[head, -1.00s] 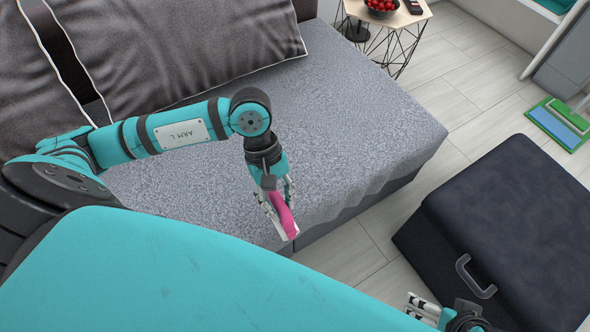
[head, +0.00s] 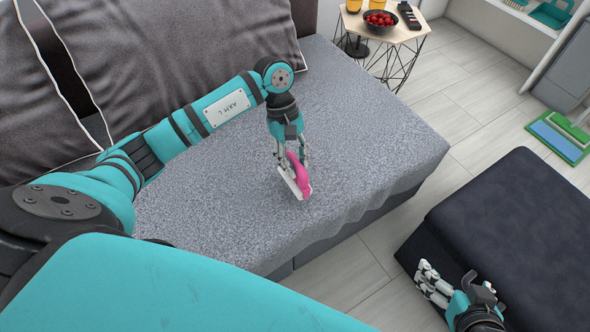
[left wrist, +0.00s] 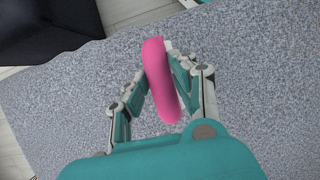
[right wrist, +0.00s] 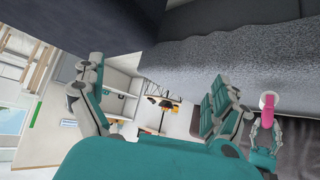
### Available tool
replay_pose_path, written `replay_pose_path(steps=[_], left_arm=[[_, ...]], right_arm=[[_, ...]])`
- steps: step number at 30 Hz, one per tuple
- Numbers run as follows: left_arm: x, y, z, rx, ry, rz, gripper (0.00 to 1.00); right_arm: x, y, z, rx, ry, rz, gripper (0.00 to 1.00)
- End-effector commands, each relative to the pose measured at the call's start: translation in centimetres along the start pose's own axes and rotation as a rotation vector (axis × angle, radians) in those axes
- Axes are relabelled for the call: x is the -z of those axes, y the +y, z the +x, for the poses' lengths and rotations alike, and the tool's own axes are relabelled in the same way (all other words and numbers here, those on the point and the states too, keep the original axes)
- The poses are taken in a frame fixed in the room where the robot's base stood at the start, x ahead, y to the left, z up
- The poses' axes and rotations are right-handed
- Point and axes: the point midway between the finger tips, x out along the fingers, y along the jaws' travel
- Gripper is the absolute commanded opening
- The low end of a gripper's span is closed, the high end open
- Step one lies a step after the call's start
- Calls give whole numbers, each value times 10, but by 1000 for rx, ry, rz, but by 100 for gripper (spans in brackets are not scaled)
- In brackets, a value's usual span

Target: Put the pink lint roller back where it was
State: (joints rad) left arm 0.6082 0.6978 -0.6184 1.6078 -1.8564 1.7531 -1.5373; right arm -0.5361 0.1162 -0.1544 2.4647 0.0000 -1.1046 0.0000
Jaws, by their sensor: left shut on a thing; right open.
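The pink lint roller (head: 298,172) is held between the fingers of my left gripper (head: 293,178), over the grey sofa seat (head: 375,140). In the left wrist view the lint roller (left wrist: 160,80) lies between the two fingers, with the sofa fabric behind it. I cannot tell whether it touches the seat. My right gripper (head: 440,285) is open and empty, beside the front of the dark ottoman (head: 520,220). The right wrist view also shows the lint roller (right wrist: 268,101) at the right, in the left gripper.
Large grey cushions (head: 180,60) lean along the sofa back. A small side table (head: 385,35) past the sofa's end holds a bowl of red fruit (head: 380,20), orange drinks and a remote (head: 409,16). Pale floor (head: 375,265) shows between sofa and ottoman.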

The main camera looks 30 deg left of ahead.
Motion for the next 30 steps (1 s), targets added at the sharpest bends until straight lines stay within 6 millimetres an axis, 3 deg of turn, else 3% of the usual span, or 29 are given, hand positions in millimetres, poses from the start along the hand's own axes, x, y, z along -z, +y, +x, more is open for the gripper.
replay_pose_path(steps=[3, 9, 26, 27, 30], left_arm=[[6, -1, 18, 3, -4, -1, 0], [12, -1, 30, 1, -1, 0, 0], [12, -1, 31, 0, 0, 1, 0], [12, -1, 32, 1, 0, 0, 28], [12, -1, 31, 1, 0, 0, 41]], right_arm=[[16, -2, 4, 5, 88, -1, 100], [36, -5, 4, 11, 184, -2, 100], [45, -6, 4, 13, 233, -3, 100], [46, -6, 4, 13, 237, -3, 100], [46, -6, 4, 14, 238, -3, 100]])
